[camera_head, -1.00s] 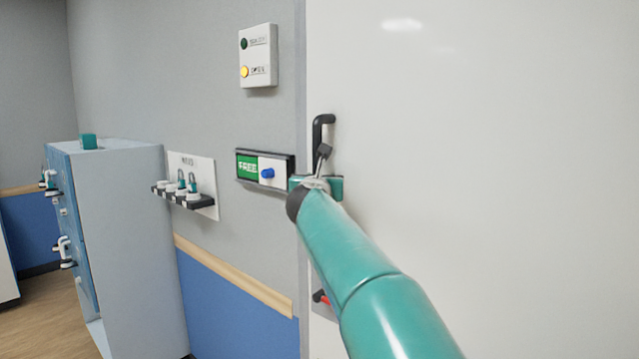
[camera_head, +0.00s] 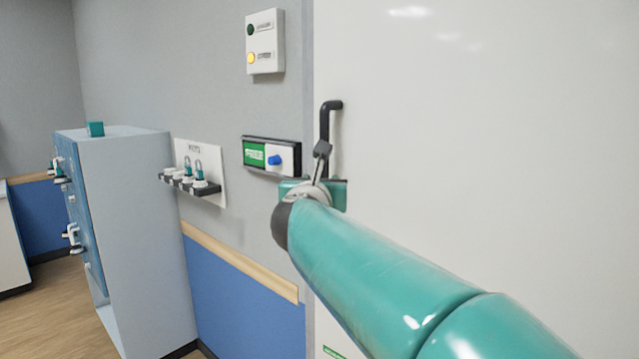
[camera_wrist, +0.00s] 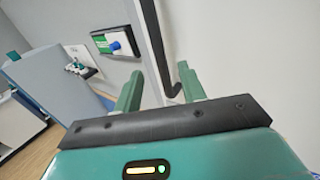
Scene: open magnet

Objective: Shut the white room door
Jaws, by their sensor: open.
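The white room door (camera_head: 480,150) fills the right of the head view; it also shows at the right of the wrist view (camera_wrist: 250,50). Its black upright handle (camera_head: 325,125) stands near the door's left edge. My gripper (camera_head: 325,185) is at the lower part of the handle, partly hidden behind my wrist. In the wrist view my gripper (camera_wrist: 160,88) is open, and the dark handle bar (camera_wrist: 157,40) runs down toward the space between its fingers. Whether the fingers touch it I cannot tell.
Left of the door, the wall carries a light panel (camera_head: 265,42) with its lower lamp lit yellow, a green-and-white slider sign (camera_head: 270,156) with a blue knob, and a padlock rack (camera_head: 190,182). A grey-blue cabinet (camera_head: 140,240) stands further left. Floor shows at lower left.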

